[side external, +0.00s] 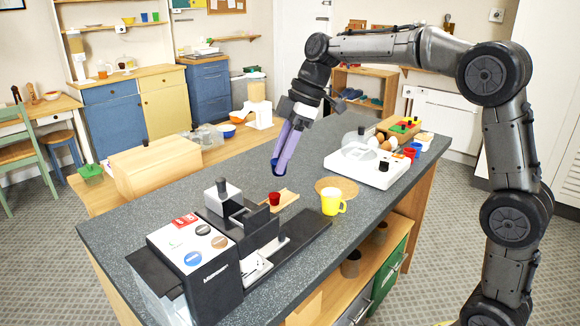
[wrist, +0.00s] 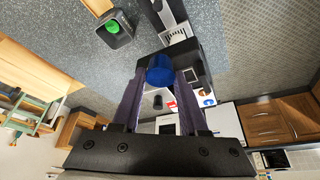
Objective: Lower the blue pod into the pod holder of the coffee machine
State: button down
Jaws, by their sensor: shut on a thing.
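My gripper (side external: 280,163) is shut on the blue pod (side external: 274,164) and holds it in the air above the counter, clear of the coffee machine. In the wrist view the blue pod (wrist: 160,69) sits between the two purple fingertips. The coffee machine (side external: 205,258), black with a white top and coloured round buttons, stands at the near left of the counter, left of and below my gripper. It also shows behind the pod in the wrist view (wrist: 205,62). I cannot make out the pod holder clearly.
A red cup-like piece (side external: 275,198) is on a small wooden board (side external: 287,197) beside the machine. A yellow mug (side external: 332,201) stands to the right. A white appliance with a clear dome (side external: 362,167) is farther right. A wooden bread box (side external: 155,170) is behind the machine.

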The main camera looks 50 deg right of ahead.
jog(key=a+r, duration=0.3)
jog(key=a, duration=0.7)
jog(key=shift+s, duration=0.3)
jog(key=shift+w+a, duration=0.2)
dwell(0.3)
jog(key=shift+f, duration=1.85)
jog(key=shift+f, duration=2.5)
dwell(1.0)
